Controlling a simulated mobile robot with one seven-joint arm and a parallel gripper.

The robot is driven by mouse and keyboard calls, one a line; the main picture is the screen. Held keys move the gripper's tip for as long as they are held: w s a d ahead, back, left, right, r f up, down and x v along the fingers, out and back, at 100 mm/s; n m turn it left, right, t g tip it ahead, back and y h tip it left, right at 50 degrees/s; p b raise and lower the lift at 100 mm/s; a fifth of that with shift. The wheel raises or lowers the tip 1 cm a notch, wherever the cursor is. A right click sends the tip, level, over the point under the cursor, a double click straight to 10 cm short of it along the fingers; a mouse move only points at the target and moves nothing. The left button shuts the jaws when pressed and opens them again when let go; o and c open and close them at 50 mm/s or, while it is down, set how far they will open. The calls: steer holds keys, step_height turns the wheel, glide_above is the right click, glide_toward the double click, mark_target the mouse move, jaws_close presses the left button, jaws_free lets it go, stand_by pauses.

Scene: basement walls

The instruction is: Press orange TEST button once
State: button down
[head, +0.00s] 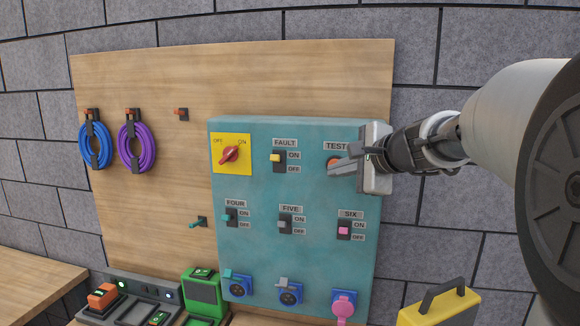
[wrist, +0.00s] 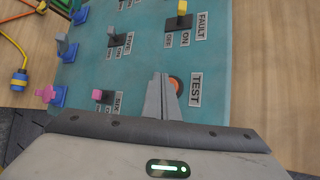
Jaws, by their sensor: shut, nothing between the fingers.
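The orange TEST button (head: 334,163) is at the upper right of the teal panel (head: 262,190), under a TEST label (head: 338,146). In the head view my gripper (head: 330,170) covers much of the button. In the wrist view the button (wrist: 177,84) shows as a partly hidden orange round beside my gripper's fingertips (wrist: 161,76). The fingers are shut together and empty. The tips are at or very near the button; I cannot tell whether they touch it or whether it is pressed in.
The panel also carries a red rotary switch (head: 229,154) on yellow, a FAULT switch (head: 276,160), and the FOUR, FIVE and SIX (head: 344,230) switches. Sockets with plugs line its bottom. Coiled blue (head: 95,145) and purple cables (head: 137,146) hang left. A yellow case (head: 440,308) stands below right.

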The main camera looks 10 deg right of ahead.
stand_by(0.7)
steer(key=shift+w+d, duration=0.15)
steer(key=shift+w, duration=0.25)
steer(key=shift+w+d, duration=0.15)
steer(key=shift+w, duration=0.25)
stand_by(0.6)
steer(key=shift+s, duration=0.1)
steer(key=shift+s+a+b, duration=0.25)
steer(key=shift+s+b, duration=0.15)
steer(key=shift+s, duration=0.3)
steer(key=shift+s, duration=0.1)
